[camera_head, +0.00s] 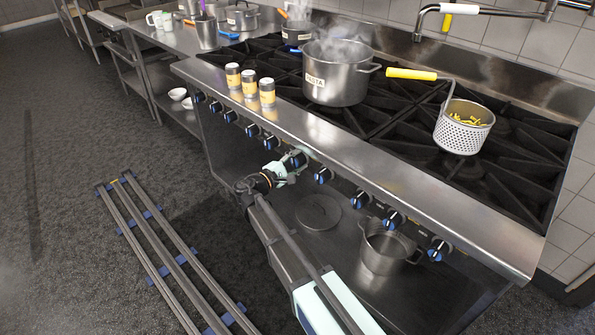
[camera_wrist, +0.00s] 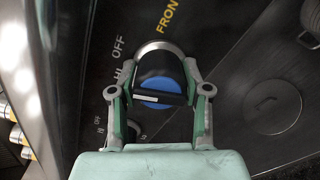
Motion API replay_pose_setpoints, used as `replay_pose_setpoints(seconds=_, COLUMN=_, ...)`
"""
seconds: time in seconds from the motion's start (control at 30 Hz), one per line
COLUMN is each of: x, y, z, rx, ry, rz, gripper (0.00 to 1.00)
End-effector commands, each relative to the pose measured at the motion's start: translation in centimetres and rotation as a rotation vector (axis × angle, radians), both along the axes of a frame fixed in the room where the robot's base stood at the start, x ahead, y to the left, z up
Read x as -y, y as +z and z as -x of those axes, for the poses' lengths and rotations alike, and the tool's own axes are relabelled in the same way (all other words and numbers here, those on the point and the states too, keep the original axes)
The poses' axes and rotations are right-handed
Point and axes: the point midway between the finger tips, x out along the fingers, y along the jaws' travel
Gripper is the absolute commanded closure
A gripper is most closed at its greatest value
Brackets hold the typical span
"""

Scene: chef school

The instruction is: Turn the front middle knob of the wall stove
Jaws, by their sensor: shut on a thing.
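The stove (camera_head: 410,195) is a steel range with a row of blue-and-black knobs along its front panel. My gripper (camera_head: 291,168) is at a knob (camera_head: 299,158) near the middle of that row. In the wrist view my gripper (camera_wrist: 160,90) has its two fingers on either side of the knob (camera_wrist: 158,98), shut on it. The knob has a blue face and a black bar with a white mark, lying nearly level in this view. Yellow lettering starting "FRON" is beside it, the rest cut off. "OFF" and "HI" are printed around it. The fingers hide part of its sides.
A steaming pot (camera_head: 338,75) and a perforated basket (camera_head: 463,127) with a yellow handle are on the burners. Several shakers (camera_head: 249,82) stand on the front ledge. A lid (camera_head: 318,211) and an empty pot (camera_head: 384,250) are on the shelf below. Neighbouring knobs (camera_head: 323,175) are close.

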Motion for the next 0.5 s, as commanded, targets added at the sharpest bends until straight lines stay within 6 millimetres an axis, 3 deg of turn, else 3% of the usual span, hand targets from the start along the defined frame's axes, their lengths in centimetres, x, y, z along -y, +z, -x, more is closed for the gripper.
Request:
replay_pose_setpoints(seconds=0.03, x=0.06, y=-0.65, z=0.00, rx=0.024, ry=-0.001, rz=-0.027, gripper=0.87)
replay_pose_setpoints(seconds=0.5, x=0.03, y=-0.06, z=-0.05, rx=0.155, ry=0.000, rz=-0.179, gripper=0.87)
